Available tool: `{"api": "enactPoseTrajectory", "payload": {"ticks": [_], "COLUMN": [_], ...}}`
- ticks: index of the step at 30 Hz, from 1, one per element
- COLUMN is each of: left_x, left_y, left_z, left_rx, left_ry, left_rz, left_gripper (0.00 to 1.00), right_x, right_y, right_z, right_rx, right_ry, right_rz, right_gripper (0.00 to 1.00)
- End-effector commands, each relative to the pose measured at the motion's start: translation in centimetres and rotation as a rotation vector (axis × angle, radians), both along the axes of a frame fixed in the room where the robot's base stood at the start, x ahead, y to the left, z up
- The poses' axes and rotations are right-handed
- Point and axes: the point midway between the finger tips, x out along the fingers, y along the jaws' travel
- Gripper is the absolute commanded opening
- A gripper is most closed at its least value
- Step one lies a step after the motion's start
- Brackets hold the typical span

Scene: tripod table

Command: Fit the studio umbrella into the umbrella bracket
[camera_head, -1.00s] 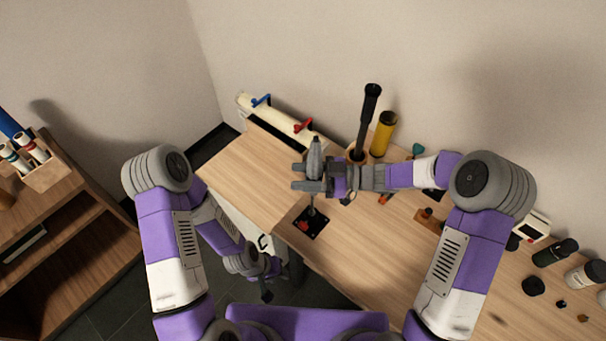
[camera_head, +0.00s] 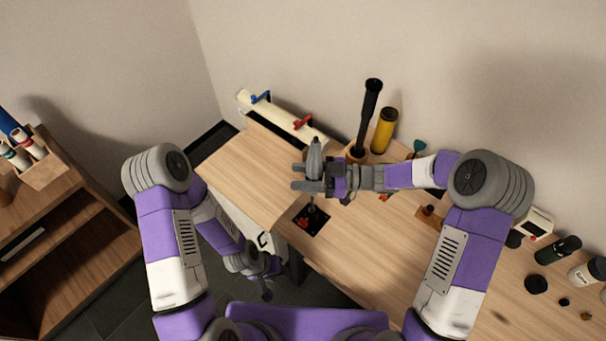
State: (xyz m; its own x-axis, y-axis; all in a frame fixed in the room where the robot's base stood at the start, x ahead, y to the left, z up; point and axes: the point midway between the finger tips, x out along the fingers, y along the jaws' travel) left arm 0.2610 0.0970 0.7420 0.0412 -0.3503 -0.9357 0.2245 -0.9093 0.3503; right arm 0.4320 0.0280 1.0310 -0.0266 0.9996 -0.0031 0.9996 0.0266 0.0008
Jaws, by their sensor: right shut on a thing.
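The studio umbrella (camera_head: 314,156) is a folded grey shape with a thin shaft below it, standing about upright. My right gripper (camera_head: 305,181) is shut on it from the right side. Below is a dark square plate with a small red part, which looks like the umbrella bracket (camera_head: 318,228), at the table's front edge. The shaft's lower end overlaps the plate in the picture; I cannot tell whether it is in the socket or just above it. My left gripper (camera_head: 266,291) hangs low in front of the table, away from the umbrella; its jaws are too small and dark to read.
A pale roll with blue and red clamps (camera_head: 277,117) lies along the wall. A black tube (camera_head: 369,110) and a yellow tube (camera_head: 384,131) stand behind my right gripper. Bottles and small items are at the right. The table (camera_head: 240,177) left of the bracket is clear.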

Motion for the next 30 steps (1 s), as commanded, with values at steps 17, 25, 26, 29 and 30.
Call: {"api": "enactPoseTrajectory", "payload": {"ticks": [17, 25, 26, 29, 30], "left_x": [0.0, 0.0, 0.0, 0.0, 0.0], "left_y": [0.0, 0.0, 0.0, 0.0, 0.0], "left_z": [-1.1, -1.5, -1.6, -1.8, -1.8], "left_rx": [0.0, 0.0, 0.0, 0.0, 0.0], "left_ry": [0.0, 0.0, 0.0, 0.0, 0.0], "left_rz": [0.0, 0.0, 0.0, 0.0, 0.0], "left_gripper": [0.39, 0.39, 0.39, 0.39, 0.39], "right_x": [0.0, 0.0, 0.0, 0.0, 0.0], "right_y": [0.0, 0.0, 0.0, 0.0, 0.0], "right_z": [-1.5, -2.2, -2.3, -2.5, -2.6], "right_rx": [0.001, 0.001, 0.001, 0.001, 0.001], "right_ry": [0.0, 0.0, 0.0, 0.0, 0.0], "right_rz": [0.0, 0.0, 0.0, 0.0, 0.0], "right_gripper": [0.12, 0.12, 0.12, 0.12, 0.12]}}
